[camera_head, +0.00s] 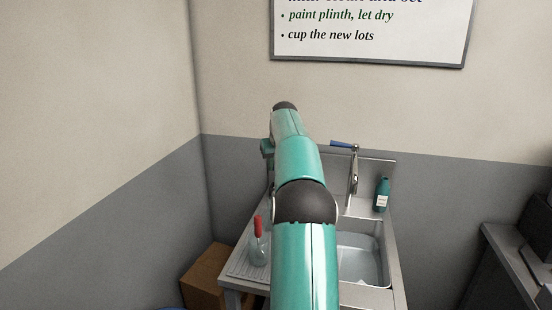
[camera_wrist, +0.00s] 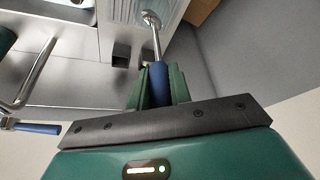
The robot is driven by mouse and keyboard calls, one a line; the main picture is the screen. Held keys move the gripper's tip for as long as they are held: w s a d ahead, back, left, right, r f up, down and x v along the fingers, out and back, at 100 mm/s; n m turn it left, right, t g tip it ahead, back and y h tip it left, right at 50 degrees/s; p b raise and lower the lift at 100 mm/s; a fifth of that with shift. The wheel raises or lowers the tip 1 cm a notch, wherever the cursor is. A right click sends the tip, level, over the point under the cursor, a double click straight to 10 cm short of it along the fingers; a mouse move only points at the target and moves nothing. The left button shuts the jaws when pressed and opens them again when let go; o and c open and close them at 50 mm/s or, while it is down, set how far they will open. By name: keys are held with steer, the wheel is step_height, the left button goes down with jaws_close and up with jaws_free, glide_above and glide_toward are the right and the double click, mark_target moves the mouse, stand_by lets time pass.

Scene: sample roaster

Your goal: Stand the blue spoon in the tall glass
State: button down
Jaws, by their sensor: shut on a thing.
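In the wrist view my gripper (camera_wrist: 159,78) is shut on the blue handle of the blue spoon (camera_wrist: 159,88). The spoon's metal shaft sticks out beyond the fingers, and its round bowl (camera_wrist: 150,19) shows over the ribbed drainboard. The bowl appears free of any glass. In the head view a clear glass (camera_head: 258,250) stands on the drainboard, left of my arm, with a red-handled utensil (camera_head: 258,226) upright in it. I cannot tell whether this is the tall glass. My arm hides the gripper, the blue spoon and part of the drainboard in the head view.
The sink basin (camera_head: 364,260) lies right of my arm. Behind it stands a tap (camera_head: 353,172) with a blue lever (camera_wrist: 38,128). A teal bottle (camera_head: 382,195) stands at the right rear. Walls close in behind and left. A cardboard box (camera_head: 207,275) sits below the drainboard's left side.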

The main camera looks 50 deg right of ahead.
steer(key=shift+s+f, duration=0.15)
steer(key=shift+f, duration=5.25)
steer(key=c, duration=1.2)
jaws_free()
steer(key=v, duration=1.4)
steer(key=shift+a+f, duration=0.1)
